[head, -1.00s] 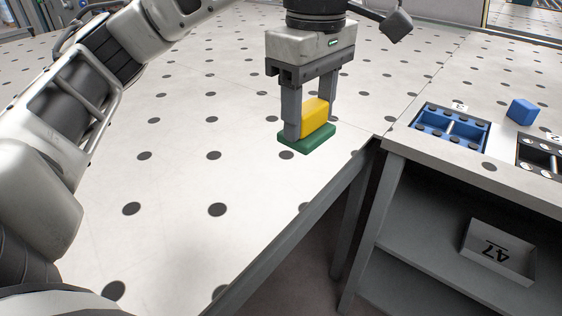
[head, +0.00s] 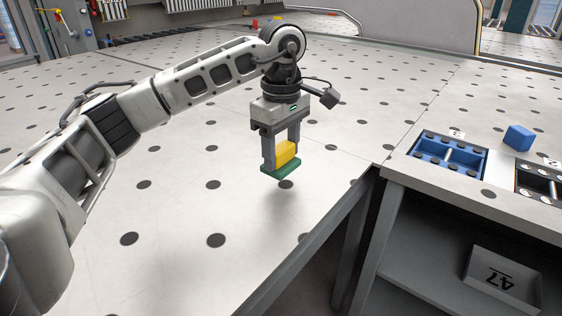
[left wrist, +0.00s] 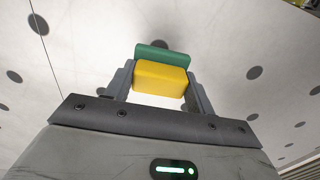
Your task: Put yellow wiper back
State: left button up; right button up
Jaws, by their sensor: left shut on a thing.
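The yellow wiper, a yellow block (head: 286,152) on a flat green base (head: 281,169), is held between the fingers of my left gripper (head: 281,152). Its green base faces down, above the white dotted table, with a faint shadow below it. In the left wrist view the yellow block (left wrist: 160,78) sits between the two fingers, with the green base (left wrist: 165,54) beyond it. My left gripper is shut on the yellow block. My right gripper does not show.
On the side table at right are a blue tray (head: 450,157) with dark round parts, a blue block (head: 518,137) and a dark tray (head: 540,181). A box marked 47 (head: 502,279) stands on the shelf below. The white table (head: 150,215) is clear around the gripper.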

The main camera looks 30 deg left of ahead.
aim_at(281, 165)
pick_arm(q)
notch_tip(281, 165, down, 3)
jog(key=shift+w+a+f, duration=0.1)
jog(key=shift+a+f, duration=0.05)
jog(key=shift+f, duration=0.05)
jog(key=shift+f, duration=0.2)
jog(key=o, duration=0.9)
jog(key=shift+r, duration=0.15)
notch_tip(281, 165, up, 11)
jog(key=shift+r+p, duration=0.15)
jog(key=shift+p, duration=0.2)
jog(key=shift+r, duration=0.45)
jog(key=shift+f, duration=0.1)
